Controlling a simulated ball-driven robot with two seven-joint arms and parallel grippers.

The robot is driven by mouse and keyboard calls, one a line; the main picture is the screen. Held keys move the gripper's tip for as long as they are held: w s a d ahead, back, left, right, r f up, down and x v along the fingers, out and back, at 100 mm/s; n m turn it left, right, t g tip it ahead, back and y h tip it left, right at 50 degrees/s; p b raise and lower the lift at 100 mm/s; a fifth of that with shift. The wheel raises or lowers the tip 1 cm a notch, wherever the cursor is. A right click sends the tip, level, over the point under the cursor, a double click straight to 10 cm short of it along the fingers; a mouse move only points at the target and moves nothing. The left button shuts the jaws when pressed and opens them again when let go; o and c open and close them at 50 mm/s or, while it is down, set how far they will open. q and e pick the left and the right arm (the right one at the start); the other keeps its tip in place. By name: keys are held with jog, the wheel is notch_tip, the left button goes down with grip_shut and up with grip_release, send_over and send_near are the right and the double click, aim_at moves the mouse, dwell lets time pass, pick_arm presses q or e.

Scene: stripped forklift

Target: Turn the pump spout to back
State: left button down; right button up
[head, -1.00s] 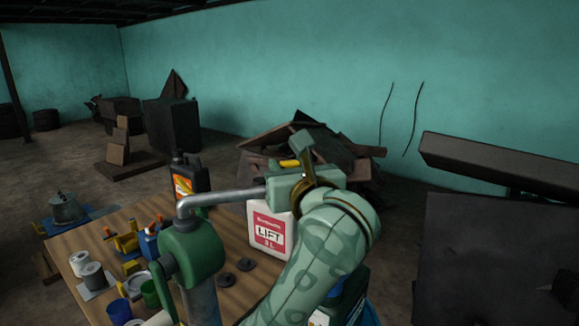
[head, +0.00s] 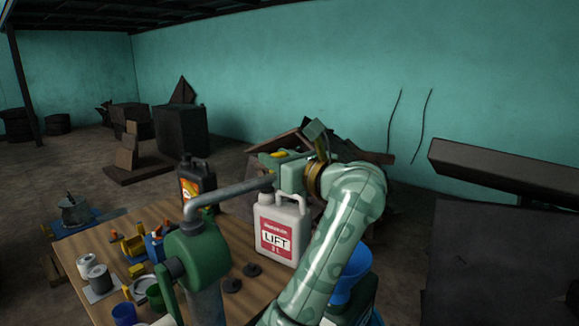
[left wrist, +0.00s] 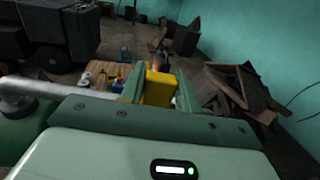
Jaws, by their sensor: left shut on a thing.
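The green hand pump (head: 198,252) stands at the lower left of the head view, by the table's near edge. Its grey pipe spout (head: 230,193) runs from the pump top to the right and somewhat away from me. My left gripper (head: 277,168) is shut at the spout's far end, with a yellow piece on it. In the left wrist view the spout (left wrist: 40,87) enters from the left, and the yellow piece (left wrist: 160,87) shows between the fingers. The exact grip contact is hidden. My right gripper is not in view.
A white LIFT jug (head: 283,228) stands on the wooden table (head: 225,225) just below my gripper. A black bottle (head: 197,180) stands behind the spout. Cans and small parts crowd the table's left. A scrap pile (left wrist: 235,90) lies beyond the gripper.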

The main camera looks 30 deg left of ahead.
pick_arm(q)
jog(key=a+g, duration=0.1)
jog(key=a+n+g, duration=0.2)
jog(key=a, duration=0.1)
jog(key=shift+w+g+y, duration=0.3)
jog(key=shift+w+g, duration=0.05)
jog(key=shift+g, duration=0.05)
jog(key=c, duration=1.1)
grip_release()
jog(key=shift+c, duration=0.2)
jog(key=shift+o, duration=0.6)
jog(key=shift+a+f, duration=0.1)
jog(key=shift+a, duration=0.05)
jog(key=d+b, duration=0.2)
jog(key=d, duration=1.4)
jog(key=shift+s+d, duration=0.15)
jog(key=shift+s, duration=0.3)
